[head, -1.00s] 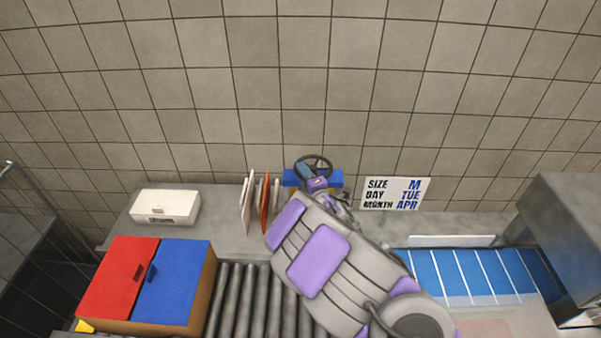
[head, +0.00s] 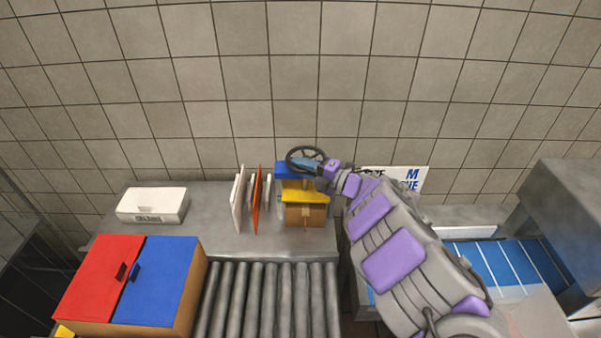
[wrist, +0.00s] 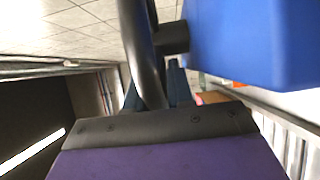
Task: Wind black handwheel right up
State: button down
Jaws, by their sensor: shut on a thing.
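The black handwheel (head: 288,159) sits on top of a small press with a blue top block (head: 287,171), a yellow plate (head: 295,195) and a wooden base (head: 304,215). My gripper (head: 308,163) reaches the wheel from the right and is shut on its rim. In the wrist view the black rim (wrist: 139,45) runs down between my blue fingers (wrist: 155,88). The blue block (wrist: 255,40) fills the upper right there, close beside the rim. The fingertips are partly hidden behind the rim.
Upright boards, one orange (head: 257,200), stand left of the press. A white box (head: 153,204) lies farther left on the grey counter. A roller conveyor (head: 270,300) and a red and blue lidded box (head: 165,280) are in front. A lettered sign (head: 410,180) is partly behind my arm.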

jog(key=shift+d+f+n+g+y+b, duration=0.3)
jog(key=shift+n+g+b, duration=0.25)
jog(key=shift+g, duration=0.15)
jog(key=shift+r+g+b, duration=0.15)
jog(key=shift+g+b, duration=0.15)
jog(key=shift+g, duration=0.2)
jog(key=c, duration=1.4)
grip_release()
jog(key=shift+o, duration=0.2)
